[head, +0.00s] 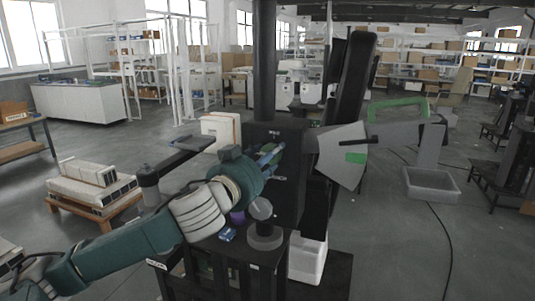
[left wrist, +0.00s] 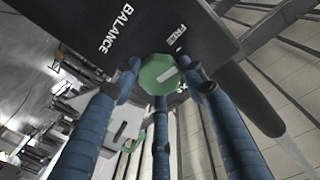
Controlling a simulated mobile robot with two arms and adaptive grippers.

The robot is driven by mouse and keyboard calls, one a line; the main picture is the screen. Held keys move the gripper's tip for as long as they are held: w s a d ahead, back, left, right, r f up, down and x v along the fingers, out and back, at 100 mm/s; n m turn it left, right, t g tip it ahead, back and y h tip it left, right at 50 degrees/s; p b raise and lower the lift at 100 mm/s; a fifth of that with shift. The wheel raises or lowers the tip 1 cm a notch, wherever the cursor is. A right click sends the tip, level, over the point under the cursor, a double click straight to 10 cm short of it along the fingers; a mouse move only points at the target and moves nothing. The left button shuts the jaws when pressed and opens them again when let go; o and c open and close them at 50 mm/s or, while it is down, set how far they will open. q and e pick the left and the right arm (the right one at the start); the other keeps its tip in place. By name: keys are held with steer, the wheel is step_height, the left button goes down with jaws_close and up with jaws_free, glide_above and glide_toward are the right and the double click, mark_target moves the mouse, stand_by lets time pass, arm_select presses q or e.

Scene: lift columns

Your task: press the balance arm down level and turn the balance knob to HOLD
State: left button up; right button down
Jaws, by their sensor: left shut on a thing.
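In the left wrist view the balance knob (left wrist: 160,73) is a green polygon with a white line. It sits on a dark panel (left wrist: 110,25) lettered BALANCE and FREE; no HOLD label shows. The blue fingers of my left gripper (left wrist: 158,92) are closed around the knob. In the head view my left gripper (head: 271,153) is at the dark column housing (head: 285,132), and the knob is hidden. To the right, a grey sector plate (head: 339,145) bears a green patch (head: 355,157) below a dark pointer (head: 350,139). A grey arm with a green handle (head: 398,108) extends right. My right gripper is not visible.
A grey tray (head: 431,184) is below the grey arm's right end. A dark arm (head: 186,151) with a grey cylinder (head: 148,184) extends left of the column. A pallet of white boxes (head: 92,184) stands at left. Open floor lies right of the column.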

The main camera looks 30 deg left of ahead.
arm_select(q)
steer(key=m+p, duration=0.1)
steer(key=r+m, duration=0.1)
steer(key=m, duration=0.1)
steer(key=shift+a+p, duration=0.1)
steer(key=shift+p, duration=0.3)
steer(key=shift+m, duration=0.5)
steer(key=shift+p, duration=0.3)
steer(key=shift+m, duration=0.3)
steer(key=o, duration=1)
steer(key=shift+o, duration=0.7)
steer(key=shift+w+d+f, duration=0.15)
steer(key=shift+d+f, duration=0.05)
steer(key=shift+f, duration=0.05)
